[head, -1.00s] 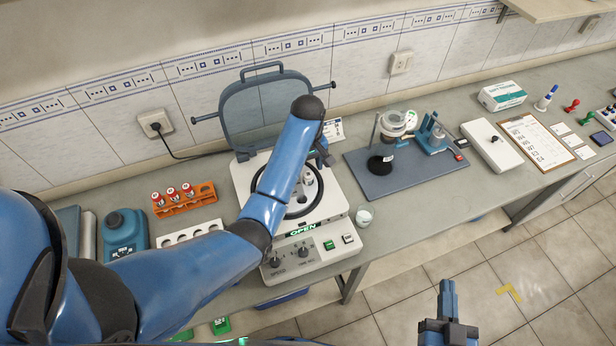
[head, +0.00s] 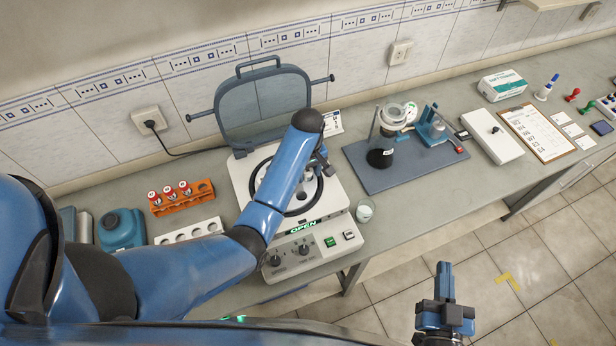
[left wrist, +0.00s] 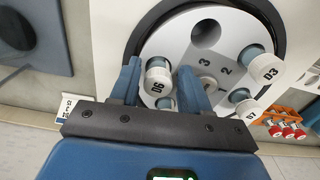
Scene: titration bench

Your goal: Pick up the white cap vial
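In the left wrist view, white-capped vials marked D6 (left wrist: 158,82), D3 (left wrist: 265,68) and D7 (left wrist: 249,112) sit in the grey rotor (left wrist: 190,40) of a centrifuge. My left gripper (left wrist: 160,84) is open, with its two blue fingers on either side of the D6 cap. A gap shows between the cap and at least the right finger. In the head view my left arm hides much of the centrifuge (head: 318,258), whose lid is up and whose display reads OPEN. My right gripper (head: 445,282) is over the floor at lower right, its opening unclear.
An orange rack (head: 182,204) holds several red-capped vials left of the centrifuge. A white rack (head: 190,231) lies in front of it. A dark mat (head: 435,178) with glassware lies farther right.

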